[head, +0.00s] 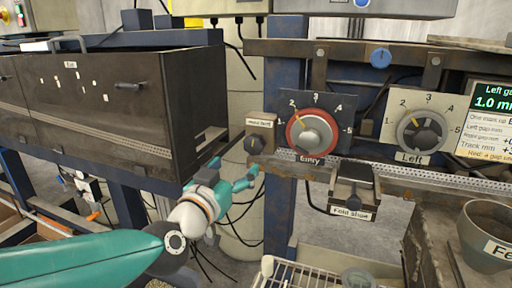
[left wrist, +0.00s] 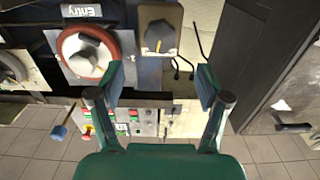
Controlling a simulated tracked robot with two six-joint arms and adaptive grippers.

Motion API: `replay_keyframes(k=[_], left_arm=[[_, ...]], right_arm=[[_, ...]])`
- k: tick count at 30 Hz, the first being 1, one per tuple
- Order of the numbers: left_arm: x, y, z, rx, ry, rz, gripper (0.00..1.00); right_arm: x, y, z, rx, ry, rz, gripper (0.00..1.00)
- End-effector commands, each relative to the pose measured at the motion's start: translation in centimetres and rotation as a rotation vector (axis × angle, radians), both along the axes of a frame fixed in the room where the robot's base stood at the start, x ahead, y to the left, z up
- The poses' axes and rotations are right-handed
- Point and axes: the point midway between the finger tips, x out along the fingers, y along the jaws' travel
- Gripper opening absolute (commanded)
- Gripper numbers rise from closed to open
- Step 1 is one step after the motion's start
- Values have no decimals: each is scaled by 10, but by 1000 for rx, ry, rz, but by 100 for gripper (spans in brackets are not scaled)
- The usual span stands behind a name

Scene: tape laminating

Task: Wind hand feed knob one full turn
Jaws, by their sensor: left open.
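The hand feed knob (head: 255,145) is a dark round knob on a small tan box with a small label, left of the red-ringed Entry dial. It also shows in the left wrist view (left wrist: 158,38), upside down, with an orange mark on its face. My left gripper (head: 236,172) is open and empty, below and left of the knob in the head view. In the left wrist view its two fingers (left wrist: 160,80) stand wide apart, with the knob beyond and between them. They do not appear to touch it. My right gripper is not in view.
The Entry dial (head: 312,132) sits close to the right of the knob. A dark cabinet (head: 110,110) stands close on the left. A fold shoe block (head: 352,190) hangs below the rail. Dark cables hang behind my gripper. A wire rack (head: 310,275) lies below.

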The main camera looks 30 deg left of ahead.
Motion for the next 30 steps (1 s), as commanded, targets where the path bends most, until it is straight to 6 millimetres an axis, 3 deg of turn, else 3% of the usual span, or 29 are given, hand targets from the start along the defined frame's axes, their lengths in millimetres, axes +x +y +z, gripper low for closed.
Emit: replay_keyframes(k=[9,15,21,30], left_arm=[[69,17,-1,1,4,1,76],[102,25,0,0,2,1,76],[117,29,0,1,1,1,76],[119,30,0,0,0,2,76]], right_arm=[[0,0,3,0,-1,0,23],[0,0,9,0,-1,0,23],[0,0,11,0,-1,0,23],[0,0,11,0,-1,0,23]])
